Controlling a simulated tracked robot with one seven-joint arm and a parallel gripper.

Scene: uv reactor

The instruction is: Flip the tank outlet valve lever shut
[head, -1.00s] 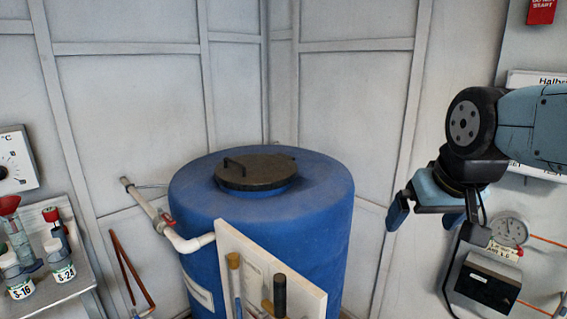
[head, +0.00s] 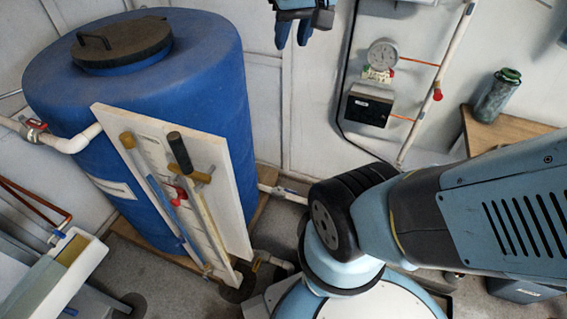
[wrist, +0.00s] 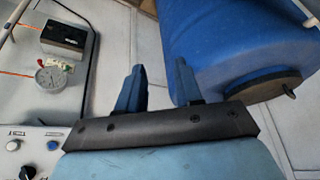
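The blue tank (head: 215,110) with its dark round lid (head: 122,43) stands at the left in the head view; it also shows at the upper right of the wrist view (wrist: 225,50). A white pipe leaves the tank's lower right side, with a small valve (head: 287,191) whose handle is too small to read. A red-handled valve (head: 35,125) sits on the upper left pipe. I cannot tell for sure which is the outlet valve. My gripper (head: 294,35) is at the top of the head view, apart from both valves. In the wrist view its blue fingers (wrist: 158,88) are apart and empty.
A white board (head: 235,190) with long-handled tools leans at the tank's front. A gauge (head: 382,54) and a black box (head: 369,106) are on the wall, near a pipe with red fittings (head: 437,95). A green-capped bottle (head: 497,95) stands on a wooden surface (head: 490,135).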

